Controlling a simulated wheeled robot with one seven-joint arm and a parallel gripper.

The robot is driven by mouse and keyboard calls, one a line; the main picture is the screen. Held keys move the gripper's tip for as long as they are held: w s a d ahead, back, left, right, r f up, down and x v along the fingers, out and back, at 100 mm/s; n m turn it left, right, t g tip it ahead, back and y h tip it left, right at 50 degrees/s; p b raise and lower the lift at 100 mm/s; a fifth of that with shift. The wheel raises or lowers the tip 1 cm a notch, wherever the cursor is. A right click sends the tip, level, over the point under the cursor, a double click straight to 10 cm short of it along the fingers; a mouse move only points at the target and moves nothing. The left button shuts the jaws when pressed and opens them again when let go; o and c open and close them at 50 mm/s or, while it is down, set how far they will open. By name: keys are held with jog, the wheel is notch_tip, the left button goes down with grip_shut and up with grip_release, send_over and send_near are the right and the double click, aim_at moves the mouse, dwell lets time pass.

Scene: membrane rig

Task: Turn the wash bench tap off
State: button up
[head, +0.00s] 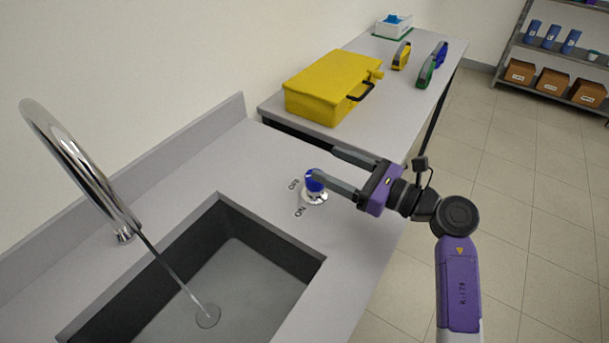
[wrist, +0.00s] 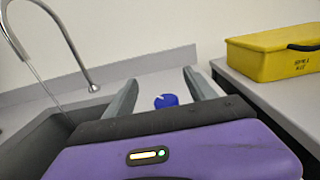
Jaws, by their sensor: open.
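The tap's knob (head: 315,184) is blue with a chrome base and stands on the wash bench (head: 262,164), beside printed OFF and ON labels. It also shows in the wrist view (wrist: 166,101), between my two fingers, with a white mark on its top. My gripper (head: 325,162) is open; in the head view one finger overlaps the knob and the other lies beyond it. I cannot tell whether a finger touches the knob. The chrome spout (head: 75,160) arches over the sink, and a thin stream of water (head: 175,274) runs from it into the basin.
The sink basin (head: 318,262) is sunk into the bench left of the knob. A yellow case (head: 325,85) stands on a second table (head: 420,105) behind, with yellow, green and blue items further back. Shelves (head: 548,50) stand far right. The floor at right is clear.

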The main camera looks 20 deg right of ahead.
aim_at(309, 172)
notch_tip(309, 172, down, 6)
jog(key=shift+f, duration=0.25)
jog(key=x, duration=0.5)
jog(key=p+x, duration=0.1)
jog(key=x, duration=0.1)
jog(key=shift+w+a+f, duration=0.15)
jog(key=shift+a+f, duration=0.05)
jog(key=shift+f, duration=0.05)
jog(key=c, duration=1.4)
